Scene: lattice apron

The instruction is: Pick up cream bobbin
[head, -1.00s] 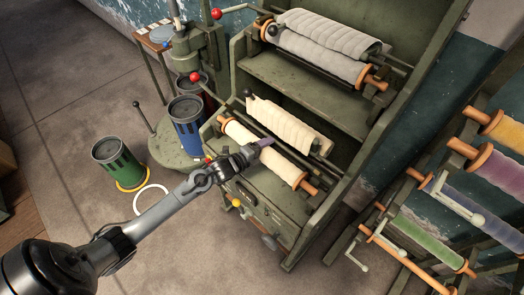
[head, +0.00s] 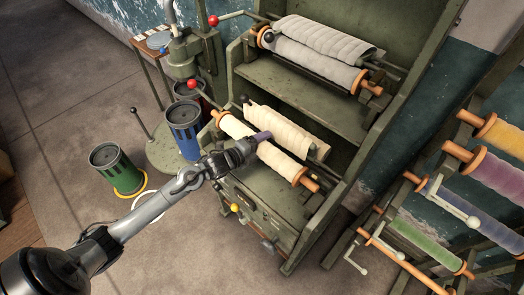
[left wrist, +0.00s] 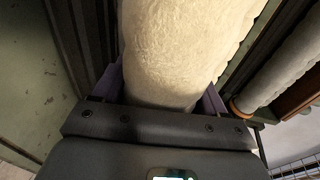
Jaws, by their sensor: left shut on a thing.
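The cream bobbin (head: 279,159), a cream roll with orange ends, lies lengthwise across the front of the green machine's lower level. My left gripper (head: 259,138) is shut around the middle of its roll. In the left wrist view the cream roll (left wrist: 172,50) fills the space between the purple fingers of my left gripper (left wrist: 165,100). The roll looks slightly above the machine's lower shelf, but the gap is hard to judge. My right gripper is not in view.
A padded cream roll (head: 290,130) lies just behind the bobbin, and grey rolls (head: 315,62) sit higher. A rack of colored bobbins (head: 437,240) stands at the right.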

